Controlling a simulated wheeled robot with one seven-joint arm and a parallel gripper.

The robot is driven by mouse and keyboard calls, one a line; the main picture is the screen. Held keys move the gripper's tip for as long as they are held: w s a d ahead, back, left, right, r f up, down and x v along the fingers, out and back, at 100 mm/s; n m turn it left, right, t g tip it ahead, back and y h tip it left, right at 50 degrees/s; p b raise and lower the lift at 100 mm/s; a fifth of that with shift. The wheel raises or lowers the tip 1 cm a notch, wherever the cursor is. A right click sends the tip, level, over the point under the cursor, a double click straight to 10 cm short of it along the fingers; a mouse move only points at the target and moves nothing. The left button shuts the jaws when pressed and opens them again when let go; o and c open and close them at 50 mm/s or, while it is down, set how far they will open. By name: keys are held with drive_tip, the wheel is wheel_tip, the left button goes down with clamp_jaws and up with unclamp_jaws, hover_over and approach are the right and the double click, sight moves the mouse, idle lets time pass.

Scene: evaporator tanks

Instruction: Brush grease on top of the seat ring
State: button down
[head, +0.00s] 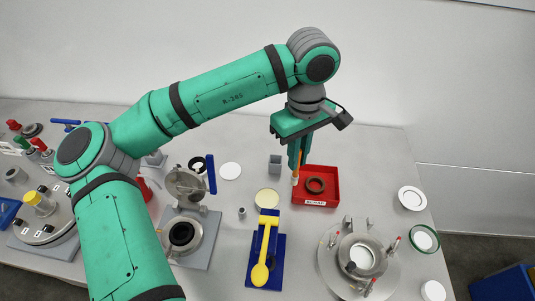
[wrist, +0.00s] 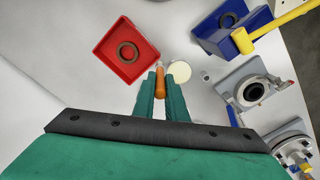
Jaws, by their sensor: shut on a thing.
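My gripper (head: 298,158) is shut on a brush with an orange handle (wrist: 160,80) and holds it pointing down. The brush's pale tip (head: 295,181) is beside the left wall of a red tray (head: 330,171); I cannot tell its exact height. A dark brown ring (head: 316,185) lies flat in the tray, which also shows in the wrist view (wrist: 103,52). I cannot tell whether this is the seat ring. A round pale yellow dish (head: 267,198), perhaps the grease, stands left of the brush tip; in the wrist view the dish (wrist: 180,71) is just right of the brush.
A blue holder (head: 252,270) with a yellow mallet-like tool (head: 263,250) stands in front. A round metal flange (head: 334,274) with upright bolts is at front right. An open hatch fitting (head: 196,256) is at left. A small grey box (head: 274,165) stands behind the dish.

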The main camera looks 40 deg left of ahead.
drive_tip(key=s+a+m, duration=0.1)
drive_tip(key=s+a, duration=0.4)
wheel_tip(320, 180, down, 6)
drive_tip(key=shift+w+a+f, duration=0.15)
drive_tip(key=shift+w+a, duration=0.05)
drive_tip(key=shift+a, duration=0.05)
drive_tip(key=shift+f, duration=0.6)
idle(2.4)
drive_tip(key=shift+r, duration=0.1)
wheel_tip(320, 180, up, 7)
idle(0.8)
idle(0.9)
